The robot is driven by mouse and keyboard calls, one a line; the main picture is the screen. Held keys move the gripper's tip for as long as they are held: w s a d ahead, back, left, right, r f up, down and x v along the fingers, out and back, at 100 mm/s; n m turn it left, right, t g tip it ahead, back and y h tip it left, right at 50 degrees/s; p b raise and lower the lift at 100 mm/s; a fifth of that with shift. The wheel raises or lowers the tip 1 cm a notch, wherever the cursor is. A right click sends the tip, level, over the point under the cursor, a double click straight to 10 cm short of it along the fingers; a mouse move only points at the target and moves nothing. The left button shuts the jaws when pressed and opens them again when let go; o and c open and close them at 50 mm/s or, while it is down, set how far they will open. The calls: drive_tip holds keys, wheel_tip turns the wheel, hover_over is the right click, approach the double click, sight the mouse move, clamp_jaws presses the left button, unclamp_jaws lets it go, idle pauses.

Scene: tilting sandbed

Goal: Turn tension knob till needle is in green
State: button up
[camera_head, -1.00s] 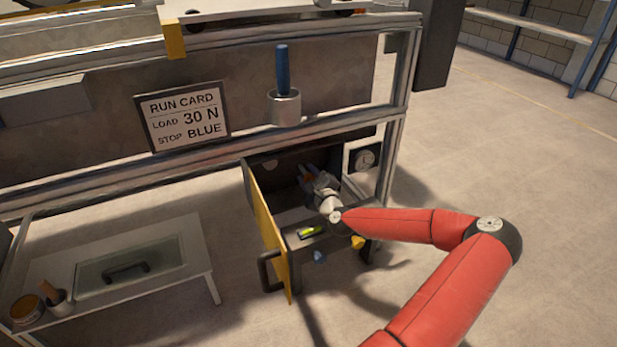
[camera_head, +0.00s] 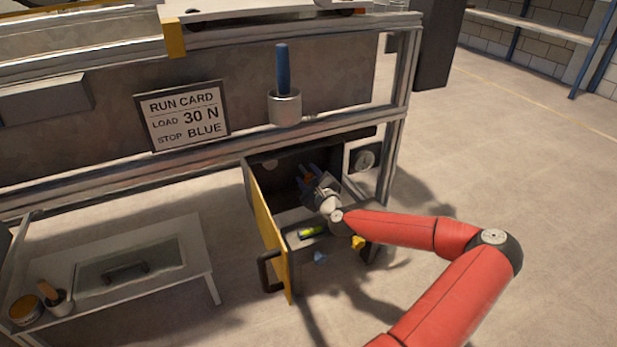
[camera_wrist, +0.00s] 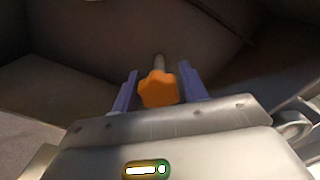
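The orange lobed knob (camera_wrist: 158,89) sits on a pale shaft inside the open box, and shows small in the head view (camera_head: 307,178). My gripper (camera_wrist: 158,92) reaches into the box, with one blue finger on each side of the knob. The fingers stand apart; any contact with the knob is not clear. A round dial (camera_head: 364,158) is on the panel right of the box. Its needle and any green band are too small to read.
The box's yellow door (camera_head: 270,240) stands open on the left. A yellow-green vial (camera_head: 312,231) lies on the box's front ledge beneath my wrist. The run card (camera_head: 183,116) reads 30 N, stop blue. A blue-handled item stands in a metal cup (camera_head: 285,108) above.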

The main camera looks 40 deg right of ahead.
drive_tip(key=shift+o, duration=1)
drive_tip(key=v, duration=0.7)
drive_tip(key=shift+s, duration=0.4)
